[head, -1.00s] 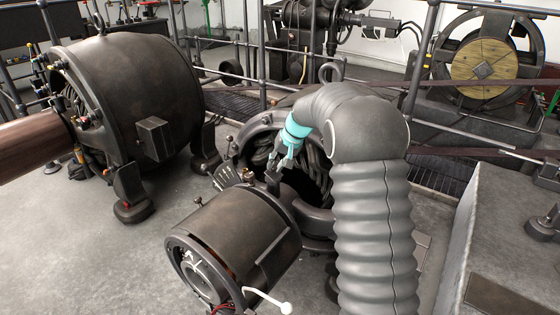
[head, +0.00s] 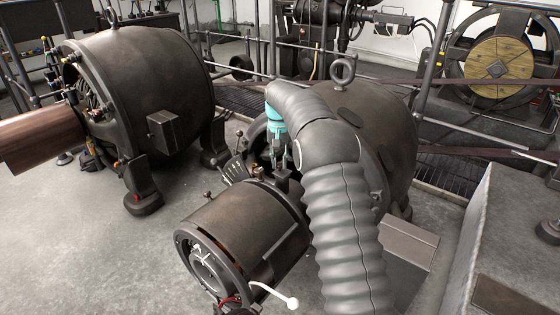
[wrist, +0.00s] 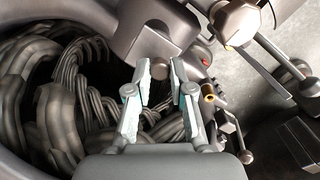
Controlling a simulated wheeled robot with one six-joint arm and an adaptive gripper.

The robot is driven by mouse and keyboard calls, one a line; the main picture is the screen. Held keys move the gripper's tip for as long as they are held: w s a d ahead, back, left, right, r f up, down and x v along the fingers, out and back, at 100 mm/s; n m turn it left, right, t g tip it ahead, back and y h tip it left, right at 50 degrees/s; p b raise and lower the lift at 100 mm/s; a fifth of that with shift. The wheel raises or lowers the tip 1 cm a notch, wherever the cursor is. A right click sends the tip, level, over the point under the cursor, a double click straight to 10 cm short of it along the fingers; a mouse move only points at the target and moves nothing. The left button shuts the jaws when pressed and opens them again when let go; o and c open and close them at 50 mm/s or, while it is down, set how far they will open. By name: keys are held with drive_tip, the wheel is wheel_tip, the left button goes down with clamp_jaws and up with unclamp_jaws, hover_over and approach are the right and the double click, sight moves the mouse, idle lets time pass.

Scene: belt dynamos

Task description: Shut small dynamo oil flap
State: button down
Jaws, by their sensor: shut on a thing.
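The small dynamo's front cylinder (head: 245,235) stands in the foreground of the head view. A small dark block (head: 282,184), which looks like its oil flap, sits at the cylinder's back upper edge. My gripper (head: 282,164) points down just above that block. In the wrist view, the fingertips of my gripper (wrist: 161,80) flank a short round knob on the near side of the dark block (wrist: 152,38), and are shut on it. I cannot tell the flap's exact angle; my arm hides part of the dynamo.
Curved copper-dark windings (wrist: 60,90) lie open left of and under my fingers. A row of fittings with a brass tip (wrist: 209,93) stands close at right. A white-knobbed lever (head: 291,302) sticks out in front. A larger dynamo (head: 140,85) stands at left; the floor between is clear.

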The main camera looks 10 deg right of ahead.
drive_tip(key=shift+f, duration=0.1)
drive_tip(key=c, duration=1)
unclamp_jaws()
drive_tip(key=r, duration=1.2)
drive_tip(key=shift+w, duration=0.35)
